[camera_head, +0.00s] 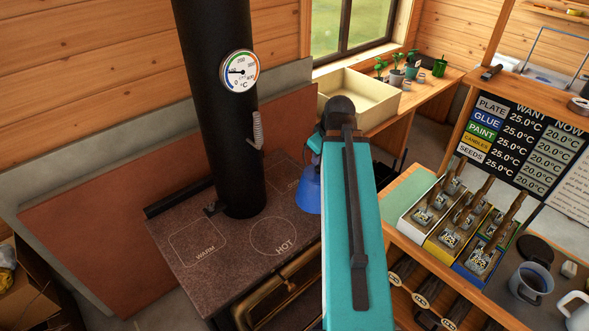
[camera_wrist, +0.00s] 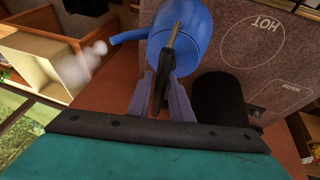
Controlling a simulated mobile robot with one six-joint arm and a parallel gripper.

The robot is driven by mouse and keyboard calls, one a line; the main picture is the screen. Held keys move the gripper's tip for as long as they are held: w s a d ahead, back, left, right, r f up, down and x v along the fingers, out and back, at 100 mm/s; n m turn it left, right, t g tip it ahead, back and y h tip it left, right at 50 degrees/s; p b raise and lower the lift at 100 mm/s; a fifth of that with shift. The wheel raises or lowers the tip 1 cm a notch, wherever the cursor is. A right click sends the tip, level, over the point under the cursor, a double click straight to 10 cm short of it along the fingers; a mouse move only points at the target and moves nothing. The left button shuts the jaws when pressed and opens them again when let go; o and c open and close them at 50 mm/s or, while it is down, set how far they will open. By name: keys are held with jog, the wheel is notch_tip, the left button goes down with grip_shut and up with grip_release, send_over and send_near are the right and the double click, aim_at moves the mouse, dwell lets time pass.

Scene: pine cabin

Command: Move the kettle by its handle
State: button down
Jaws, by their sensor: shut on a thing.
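The blue kettle (camera_head: 307,192) shows at the right side of the stove top, beside the HOT circle (camera_head: 273,236); my teal arm hides much of it. In the wrist view the kettle (camera_wrist: 205,30) is at the top centre, its spout pointing left with pale steam (camera_wrist: 88,52) at the tip. My gripper (camera_wrist: 164,80) is shut on the kettle's dark handle (camera_wrist: 175,42). I cannot tell whether the kettle's base touches the stove.
The black stove pipe (camera_head: 222,110) with a dial gauge (camera_head: 239,71) rises at the back of the stove. A WARM square (camera_head: 197,248) is marked front left. A cream box (camera_head: 360,97) stands behind. The right bench holds crowded coloured trays (camera_head: 433,215) and a mug (camera_head: 531,284).

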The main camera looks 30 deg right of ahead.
jog(key=w+d+f+p, duration=0.1)
jog(key=w+p, duration=0.3)
jog(key=w, duration=1.2)
jog(key=shift+d+f+p, duration=0.15)
jog(key=shift+d+p, duration=0.1)
jog(key=shift+p, duration=0.05)
jog(key=shift+f+p, duration=0.85)
jog(key=shift+f, duration=0.95)
jog(key=c, duration=2)
grip_release()
jog(key=shift+f, duration=0.2)
jog(key=o, duration=0.4)
jog(key=shift+r, duration=0.1)
jog(key=shift+s+r, duration=0.1)
jog(key=shift+r, duration=0.05)
